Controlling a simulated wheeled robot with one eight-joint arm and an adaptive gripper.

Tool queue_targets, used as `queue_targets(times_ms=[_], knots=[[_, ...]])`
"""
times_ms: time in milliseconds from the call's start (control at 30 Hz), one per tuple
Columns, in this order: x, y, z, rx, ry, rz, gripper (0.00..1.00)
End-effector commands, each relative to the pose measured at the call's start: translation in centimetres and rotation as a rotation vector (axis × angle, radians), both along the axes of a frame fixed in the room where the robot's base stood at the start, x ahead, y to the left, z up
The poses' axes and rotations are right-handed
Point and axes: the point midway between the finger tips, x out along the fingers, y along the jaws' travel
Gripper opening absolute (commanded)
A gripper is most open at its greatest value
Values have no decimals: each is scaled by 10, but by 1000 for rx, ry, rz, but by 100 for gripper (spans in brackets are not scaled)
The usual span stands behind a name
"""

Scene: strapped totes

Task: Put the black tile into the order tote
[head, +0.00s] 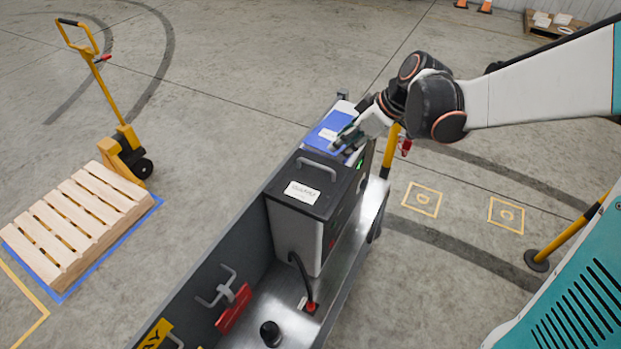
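My gripper (345,140) reaches in from the right and points down and left, over or beside a blue item with a white label (326,131). Whether it touches that item, and whether its fingers are open or hold anything, is too small to tell. I cannot make out a black tile. The blue item may be a tote or its lid, but I cannot tell whether it is the order tote.
A grey box with a black top and handle (313,190) stands on the long metal bench (345,260), close in front of my gripper. A pallet (78,220) and yellow pallet jack (122,146) stand left.

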Motion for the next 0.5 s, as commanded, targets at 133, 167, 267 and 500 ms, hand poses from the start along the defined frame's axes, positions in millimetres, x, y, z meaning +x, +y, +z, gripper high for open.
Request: queue_targets(times_ms=[133, 167, 267, 500], knots=[[9, 14, -26, 0, 0, 2, 33], [11, 16, -31, 0, 0, 1, 33], [16, 25, -45, 1, 0, 1, 33], [22, 34, -63, 2, 1, -3, 33]])
